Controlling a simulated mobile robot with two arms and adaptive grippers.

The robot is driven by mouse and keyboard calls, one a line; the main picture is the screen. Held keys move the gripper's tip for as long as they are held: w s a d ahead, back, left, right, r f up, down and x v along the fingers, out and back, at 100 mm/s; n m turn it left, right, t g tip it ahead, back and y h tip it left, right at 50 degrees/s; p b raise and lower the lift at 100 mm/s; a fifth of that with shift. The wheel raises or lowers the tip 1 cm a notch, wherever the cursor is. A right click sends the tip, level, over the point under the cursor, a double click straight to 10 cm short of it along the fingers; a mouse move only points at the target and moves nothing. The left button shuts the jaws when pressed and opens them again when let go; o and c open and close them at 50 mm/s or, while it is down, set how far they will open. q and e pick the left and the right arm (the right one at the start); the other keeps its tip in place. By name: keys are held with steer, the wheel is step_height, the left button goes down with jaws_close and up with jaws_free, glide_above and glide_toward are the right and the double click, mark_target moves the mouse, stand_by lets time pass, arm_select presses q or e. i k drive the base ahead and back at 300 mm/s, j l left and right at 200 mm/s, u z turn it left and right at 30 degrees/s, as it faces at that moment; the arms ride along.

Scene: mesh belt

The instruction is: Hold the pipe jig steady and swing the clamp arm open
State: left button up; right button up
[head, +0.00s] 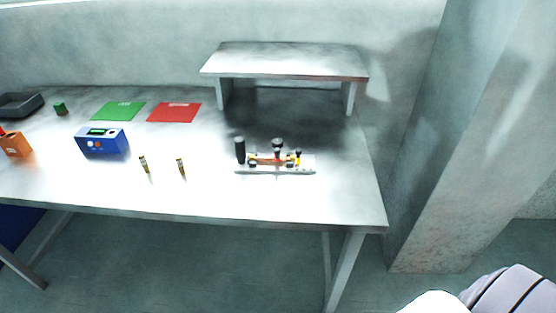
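The pipe jig stands towards the right part of the white table, with a light base plate (275,172). A thick black upright handle (240,150) rises at its left end. An orange-brown pipe-like piece (268,159) lies across its middle. A dark knob on a post (278,145) stands behind that piece, and a small yellow and black part is at the right. The clamp arm is too small to tell apart, so I cannot tell whether it is open or shut. Neither of my grippers is in view, and nothing touches the jig.
A raised shelf (285,60) stands behind the jig. Two small yellowish cylinders (144,164) (181,168) stand to its left. Farther left are a blue box (102,143), green (118,111) and red (174,112) mats, an orange bin (16,145) and a dark tray (20,104). The table front is clear.

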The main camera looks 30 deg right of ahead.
mark_target(277, 151)
steer(key=i+z, duration=0.35)
steer(key=i+j+z, duration=0.1)
steer(key=z, duration=0.25)
steer(key=i+j+z, duration=0.35)
steer(key=k+z, duration=0.15)
steer(key=z, duration=0.55)
